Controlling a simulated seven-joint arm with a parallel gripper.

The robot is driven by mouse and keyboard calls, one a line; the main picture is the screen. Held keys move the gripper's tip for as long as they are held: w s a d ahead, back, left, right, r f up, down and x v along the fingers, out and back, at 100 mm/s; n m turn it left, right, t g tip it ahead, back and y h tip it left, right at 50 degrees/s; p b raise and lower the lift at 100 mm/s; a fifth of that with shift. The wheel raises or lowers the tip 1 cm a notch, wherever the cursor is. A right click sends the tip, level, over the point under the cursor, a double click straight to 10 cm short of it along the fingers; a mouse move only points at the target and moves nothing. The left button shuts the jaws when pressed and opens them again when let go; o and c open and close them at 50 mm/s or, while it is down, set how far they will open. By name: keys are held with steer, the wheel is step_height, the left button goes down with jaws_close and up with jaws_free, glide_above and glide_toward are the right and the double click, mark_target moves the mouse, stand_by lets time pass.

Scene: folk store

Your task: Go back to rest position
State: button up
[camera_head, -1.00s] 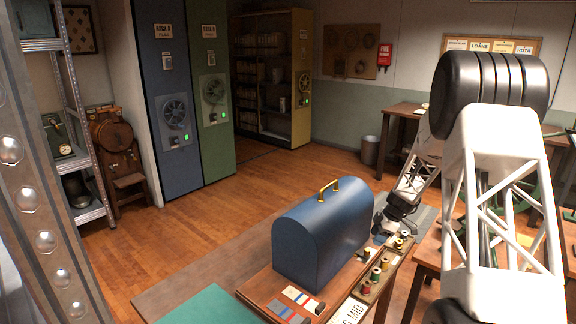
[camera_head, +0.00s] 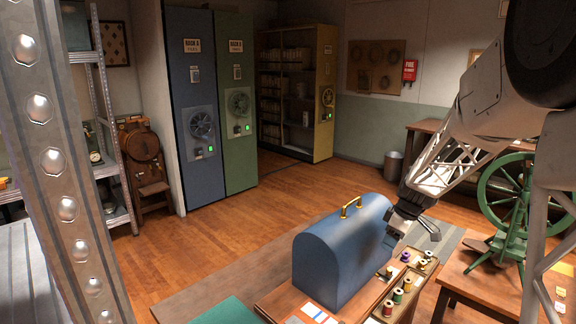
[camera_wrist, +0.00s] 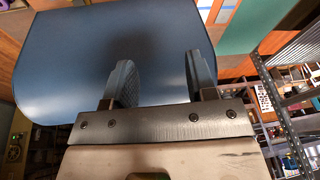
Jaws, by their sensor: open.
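My gripper (camera_head: 414,232) is at the right end of the blue domed case (camera_head: 335,262), above the thread tray. In the wrist view its two fingers (camera_wrist: 162,75) stand apart with nothing between them. I cannot tell whether the fingers touch the case. The case is closed, with a brass handle (camera_head: 351,206) on top, and stands upright on a wooden table.
A wooden tray of thread spools (camera_head: 397,296) lies right of the case. A green spinning wheel (camera_head: 508,205) stands on the right table (camera_head: 468,283). A metal shelf (camera_head: 113,150) is at the left. The wooden floor (camera_head: 225,245) behind the case is open.

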steer(key=s+a+r+m+h, duration=0.1)
steer(key=s+a+r+m, duration=0.3)
steer(key=s, duration=0.6)
steer(key=s+a+r+m+h, duration=0.15)
steer(key=s+a+r, duration=0.4)
steer(key=s, duration=0.55)
steer(key=s+a+m+t, duration=0.1)
steer(key=s+m, duration=0.4)
steer(key=s, duration=1.4)
steer(key=shift+a+m+t, duration=0.35)
steer(key=shift+a+t, duration=0.05)
steer(key=shift+a, duration=0.25)
steer(key=shift+r+h, duration=0.1)
steer(key=shift+h, duration=0.25)
